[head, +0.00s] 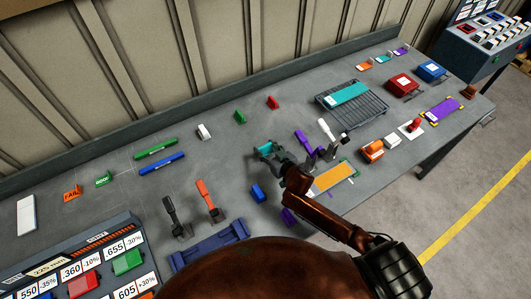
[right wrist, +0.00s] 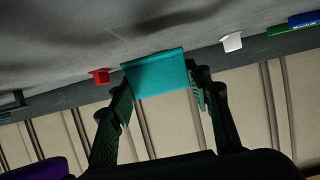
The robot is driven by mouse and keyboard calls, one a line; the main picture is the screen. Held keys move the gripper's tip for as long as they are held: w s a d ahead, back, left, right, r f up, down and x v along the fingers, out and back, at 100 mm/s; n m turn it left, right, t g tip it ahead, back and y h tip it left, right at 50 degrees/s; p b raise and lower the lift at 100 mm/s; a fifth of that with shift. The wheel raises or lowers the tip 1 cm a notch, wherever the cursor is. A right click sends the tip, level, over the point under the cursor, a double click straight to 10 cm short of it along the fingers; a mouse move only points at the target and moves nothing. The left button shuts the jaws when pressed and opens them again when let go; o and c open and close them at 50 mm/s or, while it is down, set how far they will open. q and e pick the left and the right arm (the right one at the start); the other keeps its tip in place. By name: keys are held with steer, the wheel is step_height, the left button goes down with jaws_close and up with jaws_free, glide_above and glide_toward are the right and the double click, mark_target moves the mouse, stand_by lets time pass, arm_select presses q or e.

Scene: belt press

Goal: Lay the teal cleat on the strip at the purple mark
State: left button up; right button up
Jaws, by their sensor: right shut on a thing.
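The teal cleat (head: 264,148) is in my right gripper (head: 277,153), above the middle of the table in the head view. In the right wrist view the cleat (right wrist: 158,73) shows as a flat teal plate between the two dark fingers (right wrist: 160,105). An orange strip (head: 334,176) lies on a pale, green-edged base to the right of the gripper. A teal strip (head: 348,93) lies on a grey rack and a purple strip (head: 441,110) lies at the far right. My left gripper is not in view.
A purple-handled tool (head: 303,141) and a white-handled tool (head: 326,130) stand close right of the gripper. A blue block (head: 258,193) and a purple piece (head: 289,217) lie nearer. Red (head: 273,102), green (head: 240,117) and white (head: 204,131) blocks lie behind, with bare table around them.

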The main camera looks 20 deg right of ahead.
mark_target(268, 154)
steer(key=shift+w+f, duration=0.2)
steer(key=shift+f, duration=1.6)
steer(key=shift+f, duration=0.15)
steer(key=o, duration=1.3)
steer(key=shift+c, duration=0.2)
